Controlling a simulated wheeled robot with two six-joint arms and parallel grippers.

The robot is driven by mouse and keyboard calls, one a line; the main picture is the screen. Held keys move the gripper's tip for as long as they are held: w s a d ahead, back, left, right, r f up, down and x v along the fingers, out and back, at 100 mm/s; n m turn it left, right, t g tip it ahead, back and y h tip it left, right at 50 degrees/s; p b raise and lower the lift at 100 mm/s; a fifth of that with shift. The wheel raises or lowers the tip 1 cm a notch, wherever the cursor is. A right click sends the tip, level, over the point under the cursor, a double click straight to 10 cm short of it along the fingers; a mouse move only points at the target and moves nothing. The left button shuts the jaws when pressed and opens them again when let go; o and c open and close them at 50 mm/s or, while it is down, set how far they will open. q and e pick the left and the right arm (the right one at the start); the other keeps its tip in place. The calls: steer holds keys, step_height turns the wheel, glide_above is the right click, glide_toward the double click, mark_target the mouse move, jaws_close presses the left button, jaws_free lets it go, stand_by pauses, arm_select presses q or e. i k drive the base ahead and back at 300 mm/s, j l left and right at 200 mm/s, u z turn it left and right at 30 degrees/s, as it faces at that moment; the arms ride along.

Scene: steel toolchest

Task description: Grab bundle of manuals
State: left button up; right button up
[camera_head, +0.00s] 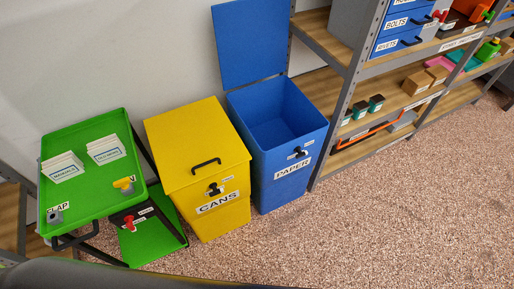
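Two bundles of white papers with blue-lettered labels lie on the top tray of a green cart (88,133). The left bundle of manuals (65,168) has a label that seems to read "MANUALS". The other bundle (106,150) sits to its right, apart from it, and its label is too small to read surely. Neither of my grippers shows in the head view, so I cannot see whether they are open or shut.
A yellow CANS bin (185,145) with its lid shut stands beside the cart. A blue PAPER bin (262,113) has its lid raised and looks empty. Metal shelves (343,95) with drawers and boxes stand at right. The speckled floor (400,220) in front is clear.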

mark_target(66, 166)
steer(key=u, duration=1.85)
steer(key=i+j+z, duration=0.35)
steer(key=i, duration=0.25)
steer(key=i+j+z, duration=0.35)
steer(key=i, duration=0.2)
